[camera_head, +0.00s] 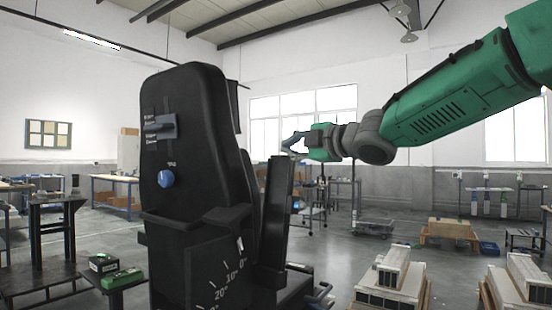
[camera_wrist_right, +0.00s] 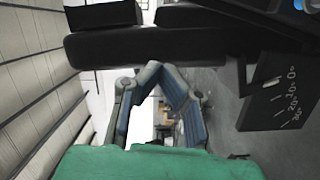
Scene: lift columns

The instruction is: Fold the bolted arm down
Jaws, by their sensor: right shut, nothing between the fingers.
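A tall black seat-like unit (camera_head: 190,130) stands at the centre-left in the head view. A narrow black arm (camera_head: 274,212), apparently the bolted arm, stands nearly upright at its right side, above an angle scale (camera_head: 222,272). The scale also shows at the right of the wrist view (camera_wrist_right: 283,95). My right gripper (camera_head: 290,143) is at the arm's upper end, coming in from the right. In the wrist view its fingers (camera_wrist_right: 154,70) meet at the tips, empty, close to a long black padded bar (camera_wrist_right: 150,46). Contact cannot be told. My left gripper is not in view.
The unit carries a blue knob (camera_head: 166,178) and a grey lever (camera_head: 160,127). A small stand with a green box (camera_head: 121,278) is at lower left. Stacked pale blocks (camera_head: 392,278) stand at lower right. Open floor lies between.

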